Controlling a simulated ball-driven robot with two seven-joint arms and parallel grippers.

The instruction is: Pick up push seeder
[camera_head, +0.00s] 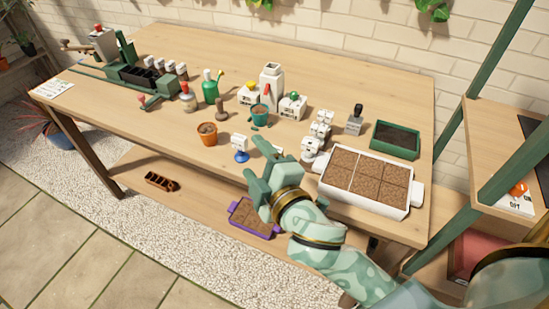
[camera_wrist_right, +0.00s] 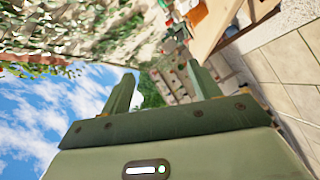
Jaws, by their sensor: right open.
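I cannot tell for certain which item is the push seeder. A small white-topped tool with a blue round base (camera_head: 240,148) stands near the table's front edge, just beyond my right gripper. A wooden-handled tool with a red part (camera_head: 188,97) and a small brown peg-like tool (camera_head: 220,108) stand farther back. My right gripper (camera_head: 262,166) is open and empty at the front edge of the table. Its two fingers also show apart in the right wrist view (camera_wrist_right: 160,92), with nothing between them. My left gripper is not in view.
A white tray with brown soil cells (camera_head: 408,210) stands right of the gripper. An orange pot (camera_head: 207,140), a teal pot (camera_head: 259,118) and a dark green tray (camera_head: 375,136) stand on the table (camera_head: 330,75). A purple tray (camera_head: 236,208) lies lower down. The table's back middle is clear.

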